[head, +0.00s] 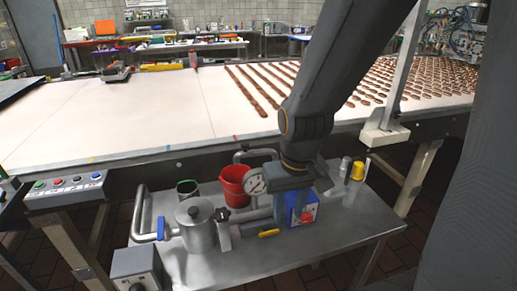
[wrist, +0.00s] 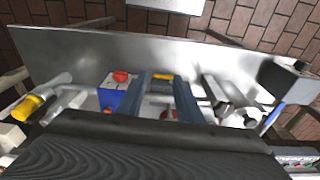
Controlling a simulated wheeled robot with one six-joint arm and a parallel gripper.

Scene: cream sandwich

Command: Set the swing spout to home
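A curved metal pipe (head: 139,214) with a blue sleeve (head: 161,229) stands at the left of the steel side table; it looks like a spout, but I cannot tell for certain that it is the swing spout. Another grey pipe (head: 241,155) arches behind the red bucket. My gripper (head: 291,222) points down over the table, right of the lidded metal pot (head: 195,226) and in front of the blue box (head: 309,213). In the wrist view the two fingers of my gripper (wrist: 160,80) stand apart with a clear gap. Nothing is visibly held.
A red bucket (head: 234,183), a round gauge (head: 255,182) and a yellow-handled part (head: 269,233) crowd around my gripper. A yellow-topped cylinder (head: 356,172) stands at the right. The conveyor (head: 150,118) runs behind, with bars on its right. The table's front right is clear.

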